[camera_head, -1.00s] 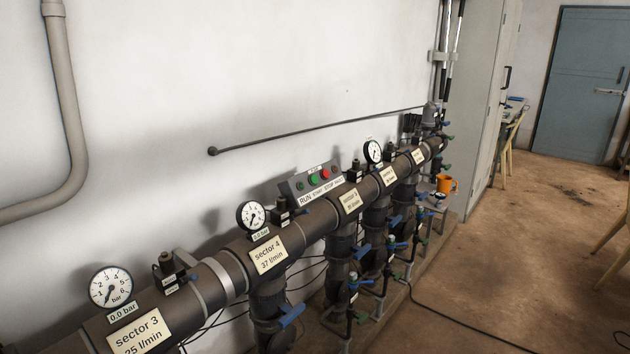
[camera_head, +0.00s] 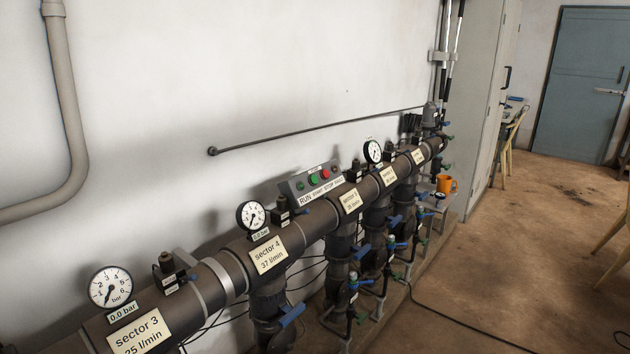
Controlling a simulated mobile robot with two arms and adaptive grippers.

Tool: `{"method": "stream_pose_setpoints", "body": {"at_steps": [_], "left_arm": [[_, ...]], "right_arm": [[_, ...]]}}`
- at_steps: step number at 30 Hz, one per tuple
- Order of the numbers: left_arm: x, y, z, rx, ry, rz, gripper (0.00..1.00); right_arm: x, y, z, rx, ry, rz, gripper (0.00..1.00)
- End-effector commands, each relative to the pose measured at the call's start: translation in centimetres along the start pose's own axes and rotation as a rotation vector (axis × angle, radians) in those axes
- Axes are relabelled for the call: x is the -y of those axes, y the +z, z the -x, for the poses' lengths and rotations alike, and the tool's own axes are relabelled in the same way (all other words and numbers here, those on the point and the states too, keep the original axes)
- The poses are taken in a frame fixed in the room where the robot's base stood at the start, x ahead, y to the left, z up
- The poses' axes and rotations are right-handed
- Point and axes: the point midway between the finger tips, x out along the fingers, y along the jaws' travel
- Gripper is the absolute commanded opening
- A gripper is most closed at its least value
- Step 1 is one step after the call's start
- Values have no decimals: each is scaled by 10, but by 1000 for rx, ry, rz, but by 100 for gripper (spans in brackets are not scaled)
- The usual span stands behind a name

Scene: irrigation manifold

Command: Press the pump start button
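The pump control box (camera_head: 300,187) is a small grey panel behind the manifold pipe, near the middle of the head view. On its sloped face are a dark green round lamp or button at the left, a brighter green button (camera_head: 313,180) in the middle and a red button (camera_head: 325,173) to its right. A white label strip below includes the words RUN, START and STOP, small and hard to read. Neither of my grippers shows in the head view.
The dark manifold pipe (camera_head: 318,219) runs from front left to back right, with gauges, sector labels and blue-handled valves. An orange mug (camera_head: 444,184) stands near its far end. A grey cabinet (camera_head: 470,105) stands beyond. Open brown floor (camera_head: 520,260) lies to the right.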

Motion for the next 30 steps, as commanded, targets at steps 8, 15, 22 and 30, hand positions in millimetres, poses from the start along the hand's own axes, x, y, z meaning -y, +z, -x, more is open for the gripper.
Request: {"method": "stream_pose_setpoints", "body": {"at_steps": [8,15,22,30], "left_arm": [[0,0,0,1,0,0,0],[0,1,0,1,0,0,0],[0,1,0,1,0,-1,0],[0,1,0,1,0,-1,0]], "right_arm": [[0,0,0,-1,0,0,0],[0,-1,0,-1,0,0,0],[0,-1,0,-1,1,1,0],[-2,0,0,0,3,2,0]]}}
